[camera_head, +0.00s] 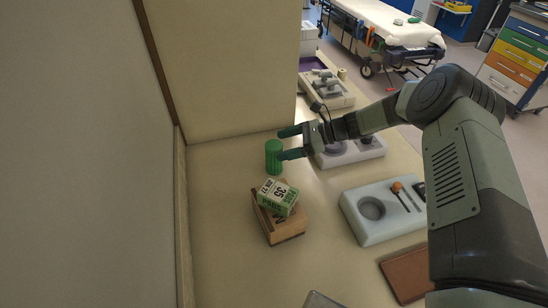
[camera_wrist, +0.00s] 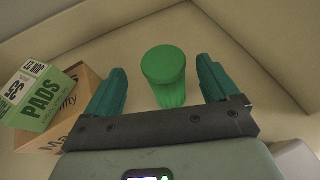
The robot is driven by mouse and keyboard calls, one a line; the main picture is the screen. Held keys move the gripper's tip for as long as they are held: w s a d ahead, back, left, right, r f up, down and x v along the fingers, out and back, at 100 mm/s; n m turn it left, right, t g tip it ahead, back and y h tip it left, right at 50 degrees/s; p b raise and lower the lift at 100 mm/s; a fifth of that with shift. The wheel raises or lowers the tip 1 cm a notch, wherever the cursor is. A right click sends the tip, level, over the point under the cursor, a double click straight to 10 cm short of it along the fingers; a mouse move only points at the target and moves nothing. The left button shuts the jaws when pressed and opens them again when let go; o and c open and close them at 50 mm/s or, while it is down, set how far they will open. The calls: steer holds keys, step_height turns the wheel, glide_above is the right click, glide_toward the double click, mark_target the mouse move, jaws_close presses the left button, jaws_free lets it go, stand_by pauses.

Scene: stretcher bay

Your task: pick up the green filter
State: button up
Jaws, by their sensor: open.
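The green filter (camera_head: 274,157) is a small ribbed green cylinder with a smooth cap. It stands upright on the beige counter near the wall corner. In the wrist view the filter (camera_wrist: 165,76) sits between and ahead of my two teal fingers. My gripper (camera_head: 284,143) is open and empty, with its fingers pointing at the filter from the right. In the head view the near finger's tip overlaps the filter's edge; I cannot tell whether it touches.
A green and white pads box (camera_head: 278,196) lies on a brown cardboard box (camera_head: 283,226), close in front of the filter. A pale tray (camera_head: 354,226) with a round recess and a brown flat item (camera_head: 406,273) lie to the right. Walls (camera_head: 222,65) stand behind and left.

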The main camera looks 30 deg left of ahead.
mark_target(269, 149)
steer(key=x, duration=0.6)
steer(key=shift+w+d+f, duration=0.1)
steer(key=shift+w+f, duration=0.15)
steer(key=shift+f, duration=0.05)
steer(key=shift+c, duration=0.5)
